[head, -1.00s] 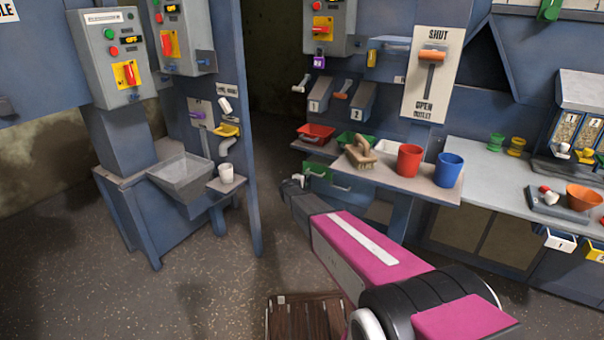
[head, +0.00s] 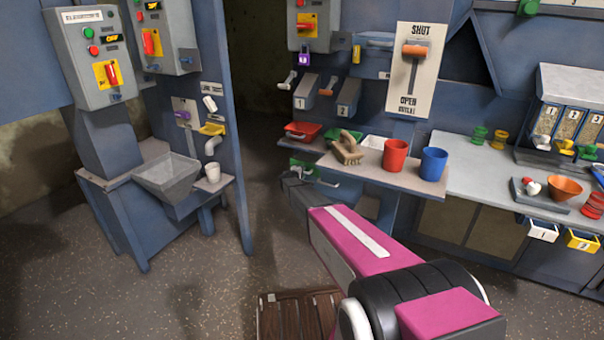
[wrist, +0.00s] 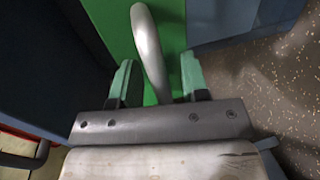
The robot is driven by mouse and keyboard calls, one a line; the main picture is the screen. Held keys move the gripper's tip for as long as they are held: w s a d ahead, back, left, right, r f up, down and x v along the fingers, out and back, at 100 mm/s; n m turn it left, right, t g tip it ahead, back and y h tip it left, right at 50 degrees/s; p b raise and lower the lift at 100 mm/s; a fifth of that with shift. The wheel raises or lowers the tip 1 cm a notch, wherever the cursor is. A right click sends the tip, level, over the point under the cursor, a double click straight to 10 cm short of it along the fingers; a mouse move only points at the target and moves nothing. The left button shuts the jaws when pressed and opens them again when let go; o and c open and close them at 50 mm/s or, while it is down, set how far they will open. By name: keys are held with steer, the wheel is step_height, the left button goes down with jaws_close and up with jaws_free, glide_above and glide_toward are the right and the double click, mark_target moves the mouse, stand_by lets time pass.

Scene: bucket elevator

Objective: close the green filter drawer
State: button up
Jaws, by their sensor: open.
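The green filter drawer (head: 303,163) shows under the front shelf in the head view, mostly hidden by the shelf and my arm. My gripper (wrist: 158,82) is open, with one teal finger on each side of the handle's lower end. I cannot tell whether the fingers touch the handle or how far out the drawer is.
The shelf (head: 405,184) above carries a brush (head: 347,150), a red cup (head: 395,160) and a blue cup (head: 432,164). A blue panel edge (head: 238,150) stands to the left. The floor between is open, with a wooden pallet (head: 298,315).

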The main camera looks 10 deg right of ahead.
mark_target(313, 160)
jaws_close()
steer(key=r+x, duration=0.1)
steer(key=x, duration=0.3)
steer(key=r+x, duration=0.1)
steer(key=x, duration=0.4)
steer(key=r+x, duration=0.1)
steer(key=x, duration=0.4)
steer(key=shift+w+d, duration=0.15)
steer(key=shift+w, duration=0.15)
jaws_free()
steer(key=shift+s, duration=0.1)
steer(key=v, duration=1)
steer(key=shift+s, duration=0.2)
